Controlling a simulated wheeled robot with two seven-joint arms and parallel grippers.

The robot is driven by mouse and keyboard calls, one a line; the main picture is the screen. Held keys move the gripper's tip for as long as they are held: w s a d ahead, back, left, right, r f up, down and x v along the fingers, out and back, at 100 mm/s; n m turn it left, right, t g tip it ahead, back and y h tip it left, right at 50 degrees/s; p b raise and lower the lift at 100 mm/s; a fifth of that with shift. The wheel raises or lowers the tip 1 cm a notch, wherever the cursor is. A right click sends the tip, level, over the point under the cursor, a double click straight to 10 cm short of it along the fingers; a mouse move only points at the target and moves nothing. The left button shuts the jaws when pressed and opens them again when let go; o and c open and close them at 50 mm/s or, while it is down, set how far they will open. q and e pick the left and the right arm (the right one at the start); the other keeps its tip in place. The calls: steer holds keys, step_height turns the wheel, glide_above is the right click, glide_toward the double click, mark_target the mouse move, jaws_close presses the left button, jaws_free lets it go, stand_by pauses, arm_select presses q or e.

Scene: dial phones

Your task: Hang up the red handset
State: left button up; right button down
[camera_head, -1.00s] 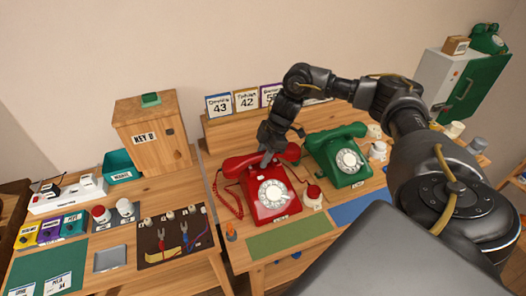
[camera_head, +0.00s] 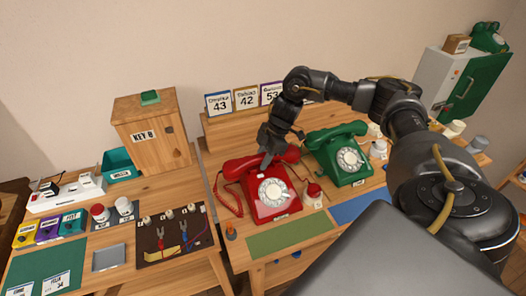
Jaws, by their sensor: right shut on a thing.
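The red phone (camera_head: 271,194) stands on the wooden desk, its white dial facing me. The red handset (camera_head: 240,167) lies across the top of the phone, and its coiled red cord hangs at the phone's left side. My right gripper (camera_head: 268,156) comes down from above and is shut on the middle of the handset. The fingers hide the grip's centre, so I cannot tell whether the handset rests fully in the cradle. My left gripper is not in view.
A green phone (camera_head: 340,156) stands close at the right of the red one. Number cards (camera_head: 246,98) stand on a shelf behind. A green mat (camera_head: 290,235) lies clear in front.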

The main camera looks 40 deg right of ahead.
steer(key=shift+f, duration=0.2)
steer(key=c, duration=1)
jaws_free()
steer(key=v, duration=0.9)
steer(key=shift+r, duration=0.4)
steer(key=shift+s+d+r, duration=0.15)
steer(key=shift+d+r, duration=0.1)
steer(key=shift+r, duration=0.25)
steer(key=shift+a+f, duration=0.1)
